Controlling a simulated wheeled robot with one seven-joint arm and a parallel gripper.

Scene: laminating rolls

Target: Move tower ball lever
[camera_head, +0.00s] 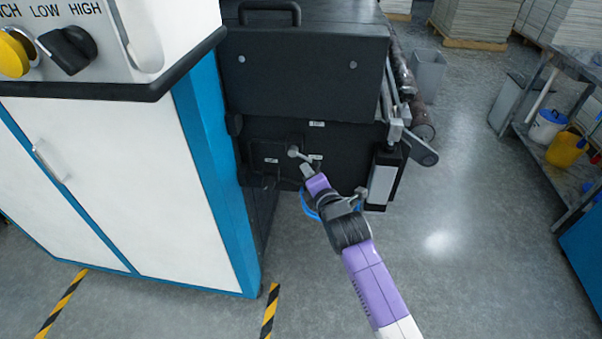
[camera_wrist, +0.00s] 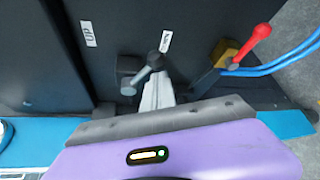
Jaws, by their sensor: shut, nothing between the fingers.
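A small lever with a dark ball knob and a metal stem stands out from the black machine panel. Its ball (camera_head: 293,151) shows just up and left of my gripper (camera_head: 305,167) in the head view. In the wrist view the ball lever (camera_wrist: 154,62) is at the tips of my gripper (camera_wrist: 155,82), between an "UP" label (camera_wrist: 89,33) and a second small label. My gripper is shut with nothing between its fingers. The fingertips overlap the lever's stem in the picture; I cannot tell whether they touch it.
A red-handled lever (camera_wrist: 250,46) on a brass fitting and blue hoses (camera_wrist: 285,62) lie to the right in the wrist view. The white and blue cabinet (camera_head: 100,180) stands close on the left. Open grey floor (camera_head: 480,230) lies to the right.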

